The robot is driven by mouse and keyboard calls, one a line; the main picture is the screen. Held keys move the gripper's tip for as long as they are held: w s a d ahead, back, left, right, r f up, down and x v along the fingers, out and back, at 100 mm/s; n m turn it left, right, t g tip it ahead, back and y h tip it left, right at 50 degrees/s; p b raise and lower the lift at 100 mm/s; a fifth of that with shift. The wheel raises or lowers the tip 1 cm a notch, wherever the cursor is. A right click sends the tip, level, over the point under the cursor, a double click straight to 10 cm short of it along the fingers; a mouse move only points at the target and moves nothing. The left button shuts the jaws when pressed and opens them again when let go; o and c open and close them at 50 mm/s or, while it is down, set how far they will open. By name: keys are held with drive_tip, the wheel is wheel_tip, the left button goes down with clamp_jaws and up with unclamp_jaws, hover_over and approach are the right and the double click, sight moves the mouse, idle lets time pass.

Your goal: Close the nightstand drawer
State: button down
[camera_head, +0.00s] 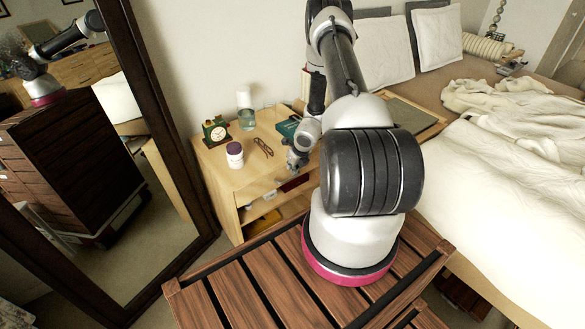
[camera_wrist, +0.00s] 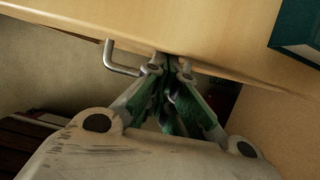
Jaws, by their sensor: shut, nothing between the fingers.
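The light wood nightstand (camera_head: 222,179) stands against the wall, left of the bed. Its front has an open space with a dark red item (camera_head: 293,183) and some white and yellow items inside. In the wrist view a wooden panel (camera_wrist: 200,25) fills the top, with a bent metal handle (camera_wrist: 122,62) at its edge. My gripper (camera_head: 298,158) is at the nightstand's front edge, partly behind my arm. In the wrist view my gripper (camera_wrist: 172,68) is shut and empty, its tips close beside the handle's right end; contact is unclear. How far the drawer stands out is hidden.
On the nightstand top are a clock (camera_head: 216,132), a white jar with dark lid (camera_head: 235,155), a glass (camera_head: 246,119), spectacles (camera_head: 263,147) and a teal book (camera_head: 288,126). A dark-framed mirror (camera_head: 165,120) stands left; the bed (camera_head: 500,190) is right.

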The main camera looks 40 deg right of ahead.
drive_tip(key=shift+w+r, duration=0.15)
drive_tip(key=shift+w, duration=0.15)
drive_tip(key=shift+d+r, duration=0.1)
drive_tip(key=shift+r, duration=0.1)
drive_tip(key=v, duration=0.7)
drive_tip(key=shift+s, duration=0.5)
drive_tip(key=shift+r, duration=0.15)
